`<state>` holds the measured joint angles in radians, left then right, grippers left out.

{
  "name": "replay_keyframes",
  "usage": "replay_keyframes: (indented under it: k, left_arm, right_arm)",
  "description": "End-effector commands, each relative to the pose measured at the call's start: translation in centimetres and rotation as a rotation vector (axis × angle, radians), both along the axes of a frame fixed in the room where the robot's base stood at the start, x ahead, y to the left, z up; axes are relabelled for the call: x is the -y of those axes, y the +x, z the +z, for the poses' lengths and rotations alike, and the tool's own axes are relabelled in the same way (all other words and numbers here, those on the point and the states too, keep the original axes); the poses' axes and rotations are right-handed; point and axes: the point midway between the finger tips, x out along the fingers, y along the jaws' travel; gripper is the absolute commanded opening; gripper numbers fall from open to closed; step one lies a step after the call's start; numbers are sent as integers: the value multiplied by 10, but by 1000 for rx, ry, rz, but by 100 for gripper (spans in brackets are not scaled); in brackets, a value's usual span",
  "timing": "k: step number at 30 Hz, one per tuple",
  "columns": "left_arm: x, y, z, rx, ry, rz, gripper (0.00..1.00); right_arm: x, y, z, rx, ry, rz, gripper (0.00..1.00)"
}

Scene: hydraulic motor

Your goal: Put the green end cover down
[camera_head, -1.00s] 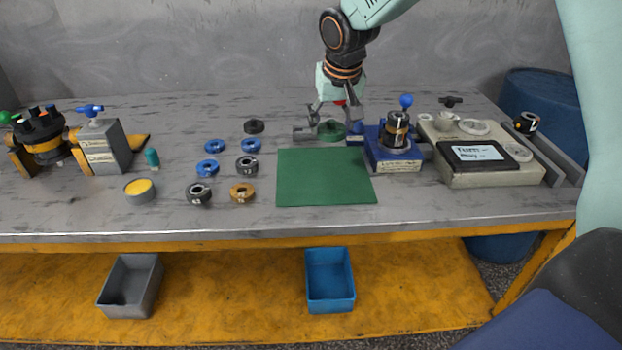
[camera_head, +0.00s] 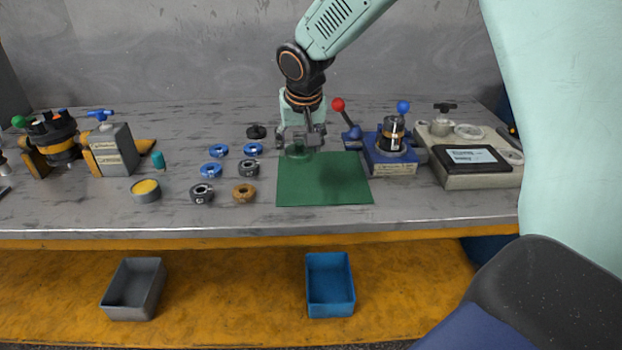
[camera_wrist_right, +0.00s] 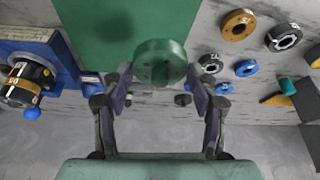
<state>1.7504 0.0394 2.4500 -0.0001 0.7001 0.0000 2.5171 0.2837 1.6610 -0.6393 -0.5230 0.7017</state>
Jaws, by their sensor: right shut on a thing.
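The green end cover (camera_head: 299,153) is a round disc with small holes, seen at the back left corner of the green mat (camera_head: 325,185). My right gripper (camera_head: 300,142) is shut on it from above. In the right wrist view, the cover (camera_wrist_right: 160,62) sits between the two fingertips of the right gripper (camera_wrist_right: 160,76), partly over the mat (camera_wrist_right: 120,30). I cannot tell whether the cover touches the mat or hangs just above it. My left gripper is not clearly seen.
Blue rings (camera_head: 211,170), dark rings (camera_head: 201,193) and an orange ring (camera_head: 244,193) lie left of the mat. A blue fixture (camera_head: 391,163) with a red-knobbed lever (camera_head: 338,104) stands to its right. Most of the mat is bare.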

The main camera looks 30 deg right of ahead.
Motion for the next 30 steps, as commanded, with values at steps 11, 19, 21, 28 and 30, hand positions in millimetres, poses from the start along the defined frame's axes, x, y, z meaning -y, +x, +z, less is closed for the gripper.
replay_keyframes:
  k: [11, 19, 21, 28, 30]
  left_arm:
    - [0, 0, -19, -1, 0, 1, 40]
    - [0, 0, -29, -1, 0, 0, 40]
    - [0, 0, -30, -1, 0, 1, 40]
    - [0, 0, -29, -1, 0, 1, 40]
    - [0, 0, -31, 0, 0, 1, 40]
  right_arm:
    - [0, -1, -60, -3, -1, -1, 15]
    - [-2, -2, -92, -2, 0, 3, 15]
    - [-3, -2, -96, -1, -1, 3, 15]
    - [-3, -1, -95, 0, 0, 3, 15]
    - [-3, -1, -97, 0, 0, 3, 15]
